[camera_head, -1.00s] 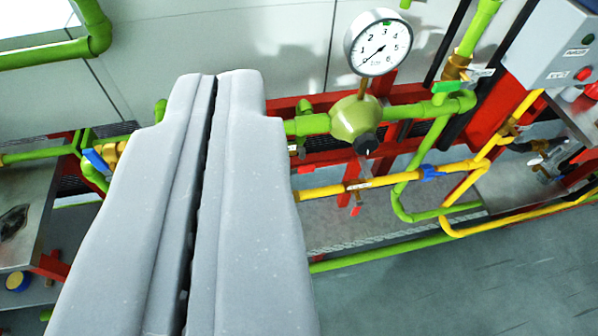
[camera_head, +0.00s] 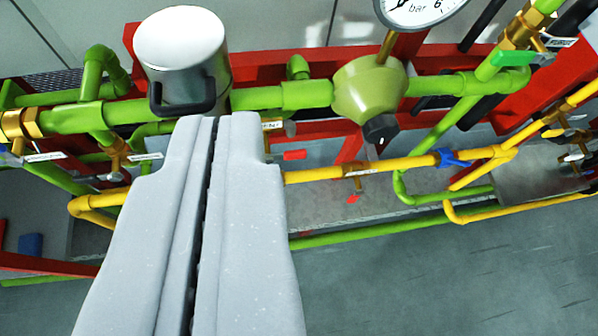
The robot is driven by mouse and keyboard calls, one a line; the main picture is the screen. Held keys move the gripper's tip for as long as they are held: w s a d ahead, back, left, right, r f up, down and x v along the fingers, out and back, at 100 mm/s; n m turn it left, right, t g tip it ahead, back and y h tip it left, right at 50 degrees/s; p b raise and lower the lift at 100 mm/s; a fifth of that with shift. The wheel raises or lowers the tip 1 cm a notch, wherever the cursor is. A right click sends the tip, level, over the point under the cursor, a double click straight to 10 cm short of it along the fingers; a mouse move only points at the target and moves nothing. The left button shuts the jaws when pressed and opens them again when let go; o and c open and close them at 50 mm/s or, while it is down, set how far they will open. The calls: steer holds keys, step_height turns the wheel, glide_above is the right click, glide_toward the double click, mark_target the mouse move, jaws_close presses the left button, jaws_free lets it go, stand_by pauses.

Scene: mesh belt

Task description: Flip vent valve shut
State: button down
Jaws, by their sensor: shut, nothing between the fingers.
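My gripper (camera_head: 214,122) is shut and empty, its tips just below the silver cylinder in the picture. Several valves show, but their tags are too small to read, so I cannot tell which is the vent valve. A small brass valve (camera_head: 118,155) with a white-tagged lever hangs under the green pipe at left. Another small brass valve (camera_head: 357,180) hangs under the yellow pipe, with a red tip. A blue-handled valve (camera_head: 450,158) sits on the yellow pipe at right. A green-handled valve (camera_head: 512,58) is at upper right. My gripper covers part of the yellow pipe.
A silver cylinder (camera_head: 181,50) with a dark handle stands on the green pipe (camera_head: 255,99). A green regulator (camera_head: 368,88) with a black knob sits right of it, below a pressure gauge (camera_head: 420,8). Red frame bars lie behind. Open grey floor (camera_head: 400,270) shows at lower right.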

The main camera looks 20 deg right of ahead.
steer(key=w+d+f+g, duration=0.1)
steer(key=w+f, duration=0.4)
steer(key=f, duration=0.5)
steer(key=w+d+f+g, duration=0.2)
steer(key=w+d+f, duration=0.2)
steer(key=f, duration=0.7)
steer(key=shift+w+d+g+p, duration=0.3)
steer(key=shift+w+d+p, duration=0.05)
steer(key=shift+w, duration=0.05)
steer(key=b, duration=0.1)
glide_above(293, 154)
steer(key=s, duration=0.2)
step_height(293, 154, down, 7)
steer(key=f, duration=0.2)
steer(key=f+b, duration=0.1)
steer(key=shift+w+a, duration=0.2)
steer(key=shift+w, duration=0.1)
steer(key=shift+f, duration=0.5)
